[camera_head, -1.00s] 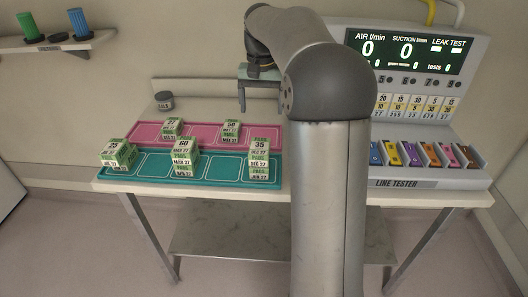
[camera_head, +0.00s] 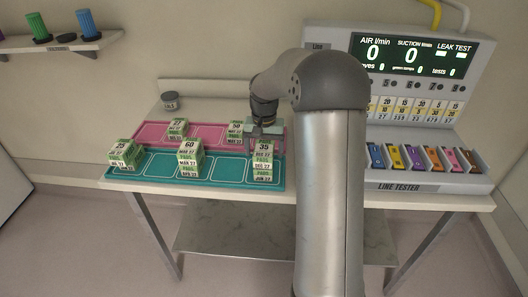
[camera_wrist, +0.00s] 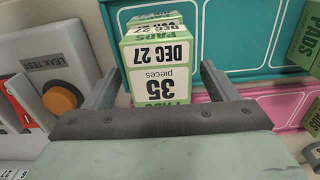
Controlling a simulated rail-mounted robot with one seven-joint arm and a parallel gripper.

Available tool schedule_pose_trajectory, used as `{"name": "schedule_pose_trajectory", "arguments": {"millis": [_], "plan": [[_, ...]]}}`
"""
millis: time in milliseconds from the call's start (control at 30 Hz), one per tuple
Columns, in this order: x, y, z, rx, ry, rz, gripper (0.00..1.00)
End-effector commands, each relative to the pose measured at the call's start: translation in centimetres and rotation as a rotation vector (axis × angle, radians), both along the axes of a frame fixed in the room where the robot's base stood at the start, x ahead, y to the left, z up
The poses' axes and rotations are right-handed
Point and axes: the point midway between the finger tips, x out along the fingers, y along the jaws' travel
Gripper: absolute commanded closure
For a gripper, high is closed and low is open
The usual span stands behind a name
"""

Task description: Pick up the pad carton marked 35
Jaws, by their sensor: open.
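The pad carton marked 35 (camera_head: 264,150) is green and white and sits on top of a stack at the right end of the teal tray (camera_head: 225,178). In the wrist view the carton marked 35 (camera_wrist: 159,68) appears upside down, its face reading 35 pieces and DEC 27. My gripper (camera_head: 266,136) is open just above and behind it in the head view. In the wrist view its two fingers (camera_wrist: 160,85) lie on either side of the carton with gaps; contact does not show. Another carton (camera_wrist: 152,20) shows beyond it.
Cartons marked 60 (camera_head: 190,148), 25 (camera_head: 121,148), 27 (camera_head: 178,126) and 50 (camera_head: 236,128) stand on the teal and pink (camera_head: 205,137) trays. The line tester (camera_head: 420,185) is close on the right. A small grey jar (camera_head: 169,101) stands behind the trays.

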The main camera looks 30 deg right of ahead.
Motion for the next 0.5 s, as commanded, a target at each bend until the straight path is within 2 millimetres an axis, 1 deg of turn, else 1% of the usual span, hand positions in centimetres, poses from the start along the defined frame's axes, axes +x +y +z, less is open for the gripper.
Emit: {"name": "schedule_pose_trajectory", "arguments": {"millis": [100,300,333,367,400,467,500], "plan": [[-0.02,0.05,-0.83,0.001,0.000,0.000,0.20],[-0.01,0.03,-0.92,0.000,-0.001,0.000,0.20],[-0.01,0.03,-0.91,0.000,-0.001,0.000,0.23],[-0.01,0.03,-0.91,0.000,-0.001,0.000,0.31],[-0.01,0.03,-0.90,-0.001,-0.001,0.000,0.42],[-0.01,0.03,-0.90,-0.001,-0.001,0.000,0.59],[-0.01,0.03,-0.89,-0.001,-0.001,0.000,0.70]]}}
